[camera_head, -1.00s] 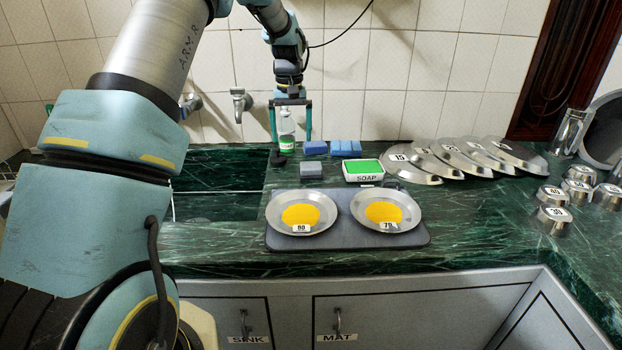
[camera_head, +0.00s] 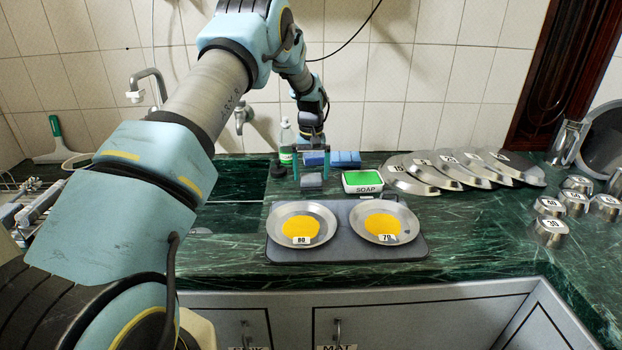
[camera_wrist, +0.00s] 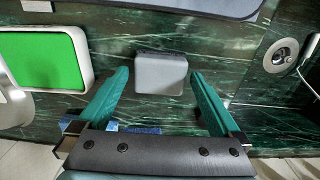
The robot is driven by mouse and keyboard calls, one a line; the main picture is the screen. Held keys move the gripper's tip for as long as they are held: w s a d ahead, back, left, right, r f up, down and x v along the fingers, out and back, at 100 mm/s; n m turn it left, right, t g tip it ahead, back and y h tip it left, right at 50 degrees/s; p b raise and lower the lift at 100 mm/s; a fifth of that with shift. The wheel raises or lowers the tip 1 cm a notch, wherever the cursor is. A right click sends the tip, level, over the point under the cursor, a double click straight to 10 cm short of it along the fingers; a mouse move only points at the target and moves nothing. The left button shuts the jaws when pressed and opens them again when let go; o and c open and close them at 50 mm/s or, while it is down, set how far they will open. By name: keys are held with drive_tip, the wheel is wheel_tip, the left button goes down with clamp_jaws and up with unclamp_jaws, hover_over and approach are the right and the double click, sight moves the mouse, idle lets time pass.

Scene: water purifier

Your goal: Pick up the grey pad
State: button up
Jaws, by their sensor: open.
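The grey pad (camera_head: 312,182) is a small block lying on the green marble counter, left of the soap tray. In the wrist view the grey pad (camera_wrist: 160,74) lies just beyond and between my two fingertips, with clear gaps to either side. My gripper (camera_head: 311,170) points down over the pad, its green fingers spread. In the wrist view my gripper (camera_wrist: 160,84) is open and empty. The gripper body partly covers the blue sponges behind the pad.
The soap tray (camera_head: 363,189) with a green top stands close on the right. A black drain stopper (camera_head: 278,170) and a soap bottle (camera_head: 287,140) stand on the left. A dark mat (camera_head: 346,253) with two plates lies in front. Blue sponges (camera_head: 346,159) lie behind.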

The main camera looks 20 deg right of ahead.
sight(311, 177)
drive_tip(key=shift+f, duration=1.2)
drive_tip(key=c, duration=1.1)
wheel_tip(311, 177, up, 10)
drive_tip(key=b, duration=0.3)
